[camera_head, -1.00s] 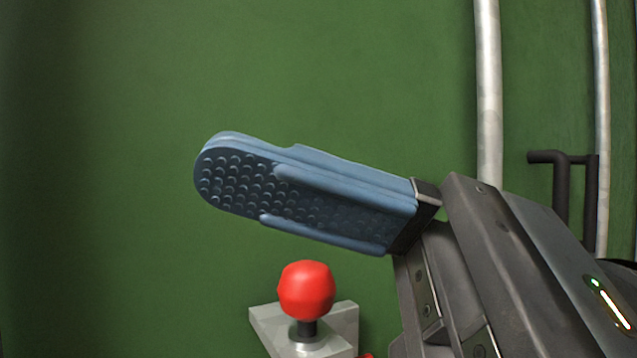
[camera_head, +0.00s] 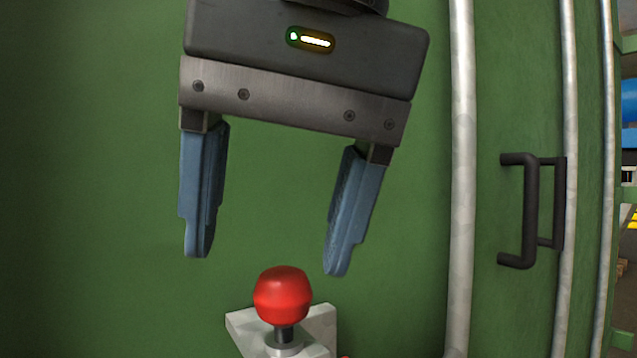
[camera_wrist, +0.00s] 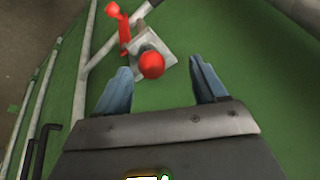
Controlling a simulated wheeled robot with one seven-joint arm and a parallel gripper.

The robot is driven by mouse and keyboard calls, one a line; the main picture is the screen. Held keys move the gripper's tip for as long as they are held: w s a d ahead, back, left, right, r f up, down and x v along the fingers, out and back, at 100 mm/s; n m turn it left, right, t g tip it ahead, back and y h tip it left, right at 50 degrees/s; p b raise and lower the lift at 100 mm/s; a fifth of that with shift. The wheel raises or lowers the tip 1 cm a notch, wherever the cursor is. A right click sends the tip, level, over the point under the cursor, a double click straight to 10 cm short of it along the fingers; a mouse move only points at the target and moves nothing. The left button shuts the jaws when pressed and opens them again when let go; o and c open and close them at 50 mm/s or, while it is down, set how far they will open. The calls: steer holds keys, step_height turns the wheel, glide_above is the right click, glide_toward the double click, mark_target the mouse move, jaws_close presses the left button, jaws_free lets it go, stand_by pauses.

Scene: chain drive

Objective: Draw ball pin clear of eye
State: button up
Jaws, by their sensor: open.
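The ball pin has a red ball head (camera_head: 282,296) on a short dark stem. It stands upright in a grey metal bracket (camera_head: 318,326) fixed at the green wall. My gripper (camera_head: 267,262) is open and empty, its two blue fingers pointing down just above the ball, one to each side. The fingertips are apart from the ball. In the wrist view the red ball (camera_wrist: 151,65) lies ahead, between and beyond the fingertips of my gripper (camera_wrist: 160,75). The eye around the stem is mostly hidden under the ball.
A green panel (camera_head: 90,180) fills the background. A pale vertical pipe (camera_head: 461,180) and a black handle (camera_head: 530,210) stand to the right. In the wrist view a red lever-like part (camera_wrist: 122,28) sits beside the bracket. The space left of the ball is clear.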

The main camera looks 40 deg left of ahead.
mark_target(284, 272)
steer(key=shift+w+r+n+t+h, duration=0.3)
steer(key=shift+w+r+t+h, duration=0.25)
steer(key=shift+t, duration=0.25)
steer(key=shift+p+x, duration=0.4)
steer(key=shift+x, duration=3.3)
steer(key=shift+s, duration=0.1)
steer(key=shift+c, duration=0.3)
steer(key=c, duration=1.2)
